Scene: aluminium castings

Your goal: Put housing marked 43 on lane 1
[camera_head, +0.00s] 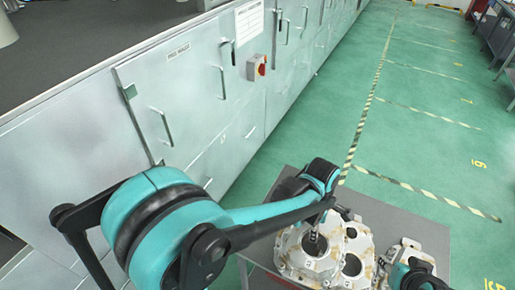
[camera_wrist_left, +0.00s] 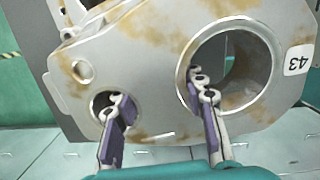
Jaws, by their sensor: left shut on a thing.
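The housing marked 43 (camera_wrist_left: 225,65) is a pale grey casting with brown stains, and its 43 label shows at the right in the left wrist view. My left gripper (camera_wrist_left: 160,115) has one finger in the small hole and the other in the large hole, shut on the wall between them. In the head view this housing (camera_head: 352,266) is below my left arm, over a grey top (camera_head: 430,235); I cannot tell whether it touches it. My right arm's end (camera_head: 408,279) shows at the bottom edge, and its fingers cannot be made out.
A second casting (camera_head: 405,250) is at the right on the grey top, close to my right arm. Grey cabinets (camera_head: 190,90) line the left. Dark tables (camera_head: 495,35) stand at the far right.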

